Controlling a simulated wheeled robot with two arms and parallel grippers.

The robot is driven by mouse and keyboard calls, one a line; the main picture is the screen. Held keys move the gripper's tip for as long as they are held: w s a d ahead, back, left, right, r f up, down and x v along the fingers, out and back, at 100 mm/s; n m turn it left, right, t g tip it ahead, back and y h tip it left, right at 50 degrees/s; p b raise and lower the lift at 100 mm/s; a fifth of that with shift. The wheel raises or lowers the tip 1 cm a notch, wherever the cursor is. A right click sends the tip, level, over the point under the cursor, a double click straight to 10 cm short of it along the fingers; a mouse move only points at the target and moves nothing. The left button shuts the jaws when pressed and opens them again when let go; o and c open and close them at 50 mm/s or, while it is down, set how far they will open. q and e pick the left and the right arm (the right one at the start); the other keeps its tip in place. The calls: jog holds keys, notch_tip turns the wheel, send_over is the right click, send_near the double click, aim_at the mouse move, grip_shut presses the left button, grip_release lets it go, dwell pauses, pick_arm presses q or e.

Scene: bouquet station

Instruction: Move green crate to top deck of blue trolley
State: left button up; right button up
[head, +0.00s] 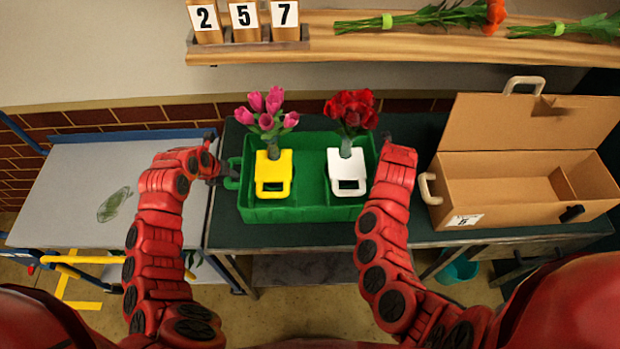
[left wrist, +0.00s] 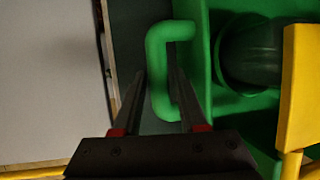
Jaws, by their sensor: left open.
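The green crate (head: 310,211) stands on a dark-topped table. It holds a yellow holder (head: 272,176) with pink tulips and a white holder (head: 346,173) with red flowers. My left gripper (head: 229,172) is open at the crate's left handle. In the left wrist view the green handle (left wrist: 156,72) lies between the two open fingers (left wrist: 157,78); contact cannot be made out. My right arm reaches the crate's right side, where its own links mostly hide the right gripper (head: 388,138) and the right handle. The blue trolley (head: 60,190) stands left of the table, its pale top deck mostly bare.
A greenish scribble-like patch (head: 115,204) marks the trolley deck. An open cardboard box (head: 520,185) stands right of the crate. A wooden shelf (head: 400,45) above carries number blocks (head: 245,20) and loose flowers. A teal bucket (head: 458,268) is below the table.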

pick_arm(q)
grip_shut()
pick_arm(e)
grip_shut()
pick_arm(q)
jog(key=shift+r, duration=0.15)
pick_arm(e)
jog(key=shift+r, duration=0.1)
dwell(0.9)
